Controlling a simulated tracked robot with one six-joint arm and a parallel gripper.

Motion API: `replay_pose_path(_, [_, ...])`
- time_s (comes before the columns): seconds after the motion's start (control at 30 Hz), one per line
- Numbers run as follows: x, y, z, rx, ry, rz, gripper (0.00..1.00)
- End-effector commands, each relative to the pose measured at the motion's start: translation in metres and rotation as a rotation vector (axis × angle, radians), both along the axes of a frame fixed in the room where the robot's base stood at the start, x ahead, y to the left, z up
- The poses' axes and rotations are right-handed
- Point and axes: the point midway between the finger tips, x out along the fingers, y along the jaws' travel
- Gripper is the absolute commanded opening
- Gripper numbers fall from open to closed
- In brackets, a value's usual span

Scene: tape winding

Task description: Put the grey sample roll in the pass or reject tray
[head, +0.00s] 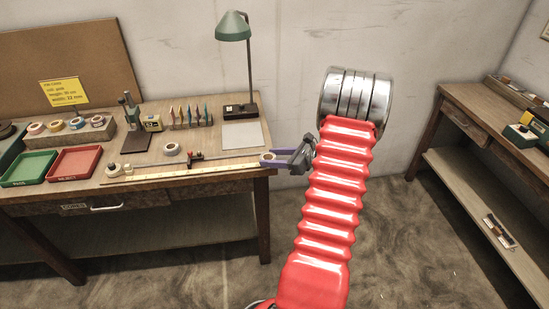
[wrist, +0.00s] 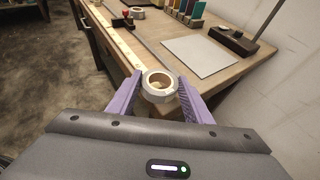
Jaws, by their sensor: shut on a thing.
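My gripper (head: 270,157) has purple fingers and is at the right front corner of the workbench. In the wrist view my gripper (wrist: 160,88) is shut on a pale grey roll (wrist: 159,97), which is held between the two fingers with its hole facing up. The held roll is small and partly hidden in the head view. A second pale roll (head: 172,149) lies on the bench by the measuring strip. The green pass tray (head: 29,168) and the red reject tray (head: 75,162) are at the left of the bench and look empty.
A long measuring strip (head: 160,176) runs along the bench front, with a small red and black piece (head: 195,156) behind it. A green lamp (head: 233,27) stands behind a pale sheet (head: 243,135).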

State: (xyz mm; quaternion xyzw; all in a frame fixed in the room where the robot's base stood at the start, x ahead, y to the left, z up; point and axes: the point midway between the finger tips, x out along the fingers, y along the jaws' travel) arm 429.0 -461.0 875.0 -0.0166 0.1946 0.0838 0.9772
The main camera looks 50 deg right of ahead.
Motion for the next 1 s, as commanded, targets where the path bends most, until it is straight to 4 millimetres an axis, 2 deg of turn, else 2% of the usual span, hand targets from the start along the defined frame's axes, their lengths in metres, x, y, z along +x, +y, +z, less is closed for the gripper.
replay_pose_path(0.13, [0.001,0.002,0.000,0.001,0.000,0.004,0.21])
replay_pose_path(0.37, [0.006,0.030,-0.002,0.002,0.000,0.049,0.21])
replay_pose_path(0.57, [0.014,0.065,-0.004,0.001,0.000,0.108,0.21])
replay_pose_path(0.77, [0.027,0.116,-0.008,0.003,0.000,0.195,0.21])
replay_pose_path(1.0, [0.053,0.215,-0.015,0.002,0.001,0.363,0.21])
